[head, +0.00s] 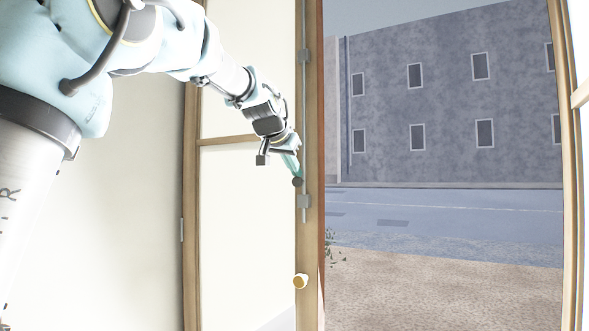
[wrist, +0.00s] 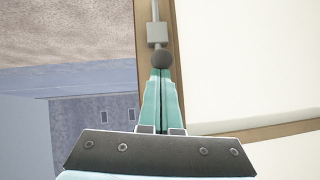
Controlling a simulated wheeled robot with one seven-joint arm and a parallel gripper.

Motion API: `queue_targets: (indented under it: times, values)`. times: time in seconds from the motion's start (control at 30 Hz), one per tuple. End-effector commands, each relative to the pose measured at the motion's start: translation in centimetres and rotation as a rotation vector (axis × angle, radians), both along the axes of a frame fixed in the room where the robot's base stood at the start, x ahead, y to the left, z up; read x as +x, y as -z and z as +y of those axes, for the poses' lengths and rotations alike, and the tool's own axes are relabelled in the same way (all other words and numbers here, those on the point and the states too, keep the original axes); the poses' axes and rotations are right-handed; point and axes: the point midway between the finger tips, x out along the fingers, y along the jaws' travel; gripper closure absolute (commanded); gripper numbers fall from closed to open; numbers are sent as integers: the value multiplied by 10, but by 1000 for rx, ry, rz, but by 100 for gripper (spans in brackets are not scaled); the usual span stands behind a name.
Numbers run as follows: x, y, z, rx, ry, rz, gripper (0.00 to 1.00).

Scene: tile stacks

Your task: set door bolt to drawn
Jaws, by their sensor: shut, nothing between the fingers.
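The door bolt (head: 304,120) is a thin grey vertical rod on the door's wooden edge stile, held by an upper and a lower grey bracket. Its dark round knob (head: 297,182) sits just above the lower bracket (head: 304,201). My gripper (head: 297,174) is shut, with its green fingertips right at the knob from above. In the wrist view, the shut fingers (wrist: 161,71) point at the knob (wrist: 162,58), with the bracket (wrist: 157,33) and rod (wrist: 155,9) beyond it. Nothing shows between the fingers. I cannot tell whether the tips touch the knob.
The door leaf (head: 245,215) has pale panels in a wooden frame. A round yellowish door knob (head: 300,281) sticks out below the bolt. Right of the door is an open doorway onto a paved ground (head: 430,290), a road and a grey building (head: 450,100).

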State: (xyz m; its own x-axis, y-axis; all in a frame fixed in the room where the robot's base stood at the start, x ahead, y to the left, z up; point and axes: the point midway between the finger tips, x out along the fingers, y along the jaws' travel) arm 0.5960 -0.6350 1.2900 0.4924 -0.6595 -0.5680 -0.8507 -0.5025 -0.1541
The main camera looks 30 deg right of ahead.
Motion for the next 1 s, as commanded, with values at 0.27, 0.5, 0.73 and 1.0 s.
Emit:
queue_targets:
  times: [0.27,0.5,0.73,1.0]
  values:
    - [0,-4,-1,4,-1,4,100]
    - [-1,-38,-2,1,-2,1,100]
    - [-20,-59,23,-4,-2,-2,100]
    - [-43,-87,54,-1,-1,-2,100]
